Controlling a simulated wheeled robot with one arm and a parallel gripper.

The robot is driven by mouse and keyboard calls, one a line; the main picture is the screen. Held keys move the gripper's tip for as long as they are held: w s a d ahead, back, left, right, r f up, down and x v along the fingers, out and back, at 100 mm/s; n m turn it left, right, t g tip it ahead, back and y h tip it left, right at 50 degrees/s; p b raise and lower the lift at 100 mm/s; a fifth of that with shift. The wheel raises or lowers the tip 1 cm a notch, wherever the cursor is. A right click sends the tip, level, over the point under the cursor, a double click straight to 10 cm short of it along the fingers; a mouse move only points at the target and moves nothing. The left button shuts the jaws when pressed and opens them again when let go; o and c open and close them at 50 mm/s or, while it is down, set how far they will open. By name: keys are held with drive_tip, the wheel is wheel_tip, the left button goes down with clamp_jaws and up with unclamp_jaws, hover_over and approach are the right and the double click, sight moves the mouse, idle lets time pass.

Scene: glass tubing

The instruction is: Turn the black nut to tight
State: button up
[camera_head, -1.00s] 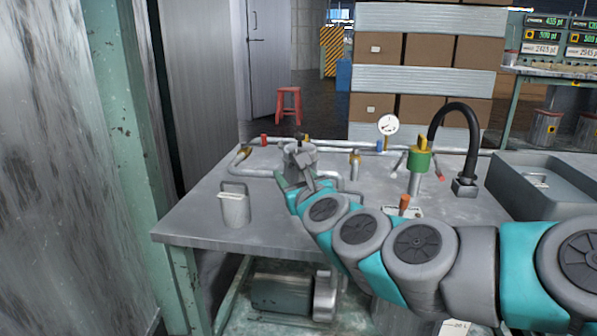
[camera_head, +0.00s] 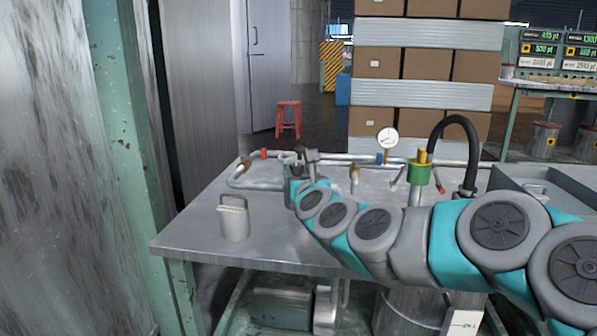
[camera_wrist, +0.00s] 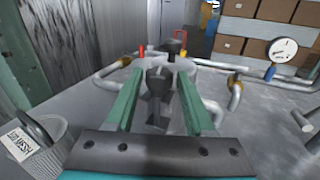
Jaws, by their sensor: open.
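My gripper (camera_wrist: 160,78) is open in the wrist view, its two green fingers pointing at the glass tubing. A dark grey knob-like piece (camera_wrist: 157,84) on a short stem shows between the fingers, with gaps on both sides. A black piece (camera_wrist: 174,46) sits farther off, beyond the fingertips, near a red and a yellow part on the tubing. I cannot tell for sure which of these two is the black nut. In the head view my gripper (camera_head: 299,160) is over the back left of the bench, and my arm hides part of the tubing.
The metal bench (camera_head: 190,225) carries a mug-like can (camera_head: 233,218) at the left, also in the wrist view (camera_wrist: 40,145). A pressure gauge (camera_head: 387,138), a green-collared post (camera_head: 419,173) and a black hose (camera_head: 470,130) stand right of my gripper. A grey tray (camera_head: 535,190) is far right.

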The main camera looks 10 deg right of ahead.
clamp_jaws()
idle(0.5)
drive_tip(key=shift+a+f+m+h, duration=0.1)
drive_tip(key=shift+a+m+h, duration=0.25)
drive_tip(key=shift+m+h, duration=0.2)
drive_tip(key=shift+a+m+h+p, duration=0.15)
drive_tip(key=shift+m+h+p, duration=0.2)
drive_tip(key=shift+h, duration=0.3)
drive_tip(key=shift+w+a+m+g+h+p, duration=0.15)
drive_tip(key=shift+m+g+h+p, duration=0.25)
drive_tip(key=shift+m+h, duration=0.55)
drive_tip(key=shift+a+m+g+h+p, duration=0.2)
drive_tip(key=shift+m+g+h, duration=0.3)
drive_tip(key=shift+h, duration=0.85)
drive_tip(key=m+g+h+p, duration=0.1)
drive_tip(key=m+h, duration=0.1)
drive_tip(key=shift+w+a+h, duration=0.1)
drive_tip(key=shift+a+h, duration=0.05)
drive_tip(key=shift+h, duration=0.15)
drive_tip(key=shift+w+m+g+h, duration=0.15)
drive_tip(key=shift+m+g+h, duration=1)
drive_tip(key=shift+h, duration=0.25)
drive_tip(key=shift+g+h, duration=0.3)
drive_tip(key=shift+g, duration=0.15)
